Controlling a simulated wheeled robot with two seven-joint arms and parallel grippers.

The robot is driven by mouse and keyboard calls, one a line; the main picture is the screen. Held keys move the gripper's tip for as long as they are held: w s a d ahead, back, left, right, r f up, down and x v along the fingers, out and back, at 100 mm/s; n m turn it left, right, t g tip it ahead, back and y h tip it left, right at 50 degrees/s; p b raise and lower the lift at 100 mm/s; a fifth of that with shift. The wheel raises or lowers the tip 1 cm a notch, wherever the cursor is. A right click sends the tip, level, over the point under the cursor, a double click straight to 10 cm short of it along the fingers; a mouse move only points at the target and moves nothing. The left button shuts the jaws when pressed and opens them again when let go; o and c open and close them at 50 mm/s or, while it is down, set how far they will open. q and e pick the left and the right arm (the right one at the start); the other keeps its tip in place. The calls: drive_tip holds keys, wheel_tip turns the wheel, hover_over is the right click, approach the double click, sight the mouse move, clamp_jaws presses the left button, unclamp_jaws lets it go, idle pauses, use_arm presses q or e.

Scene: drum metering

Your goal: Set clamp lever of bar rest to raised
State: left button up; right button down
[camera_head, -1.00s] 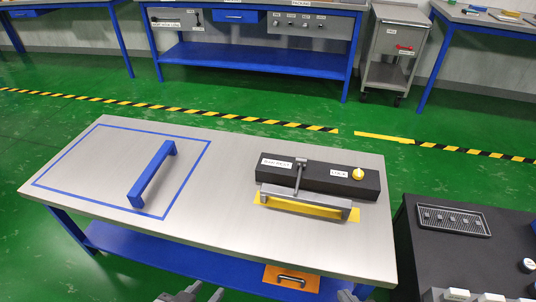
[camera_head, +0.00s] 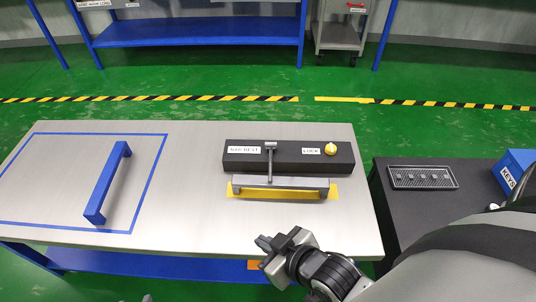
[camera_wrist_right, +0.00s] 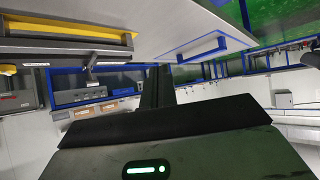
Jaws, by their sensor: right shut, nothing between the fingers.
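The bar rest (camera_head: 290,157) is a black block on the steel table, with a label at its left. Its grey clamp lever (camera_head: 270,160) runs from the block's top towards the front; the lever also shows in the right wrist view (camera_wrist_right: 92,62). A grey bar (camera_head: 285,182) with end legs lies along the block's front, over a yellow patch. A yellow knob (camera_head: 331,148) sits beside the LOCK label. My right gripper (camera_head: 265,243) is shut and empty, in front of the table's near edge and apart from the lever. Only a grey sliver, perhaps my left gripper, shows at the bottom edge.
A blue bar handle (camera_head: 108,182) stands in a blue-outlined area at the table's left. A dark cabinet to the right carries a slotted tray (camera_head: 423,177) and a blue KEYS box (camera_head: 515,172). The steel tabletop (camera_head: 190,185) between is clear.

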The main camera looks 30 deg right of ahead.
drive_tip(key=w+d+f+n+h+b, duration=0.3)
drive_tip(key=w+d+f+n+h, duration=0.25)
drive_tip(key=n, duration=0.95)
use_arm(q)
drive_tip(key=shift+w+d+f+n+h+b, duration=0.1)
drive_tip(key=shift+d+f+n+h+b, duration=0.25)
drive_tip(key=shift+f+b, duration=0.45)
use_arm(e)
drive_tip(key=w+d+r+n+h, duration=0.1)
drive_tip(key=w+n+h, duration=0.1)
drive_tip(key=n, duration=0.3)
drive_tip(key=w+d+r+n+t+h, duration=0.1)
drive_tip(key=w+d+r+n+h, duration=0.1)
drive_tip(key=w+n, duration=0.3)
drive_tip(key=shift+w+n+h, duration=0.25)
drive_tip(key=shift+n+h, duration=0.1)
drive_tip(key=shift+n, duration=0.25)
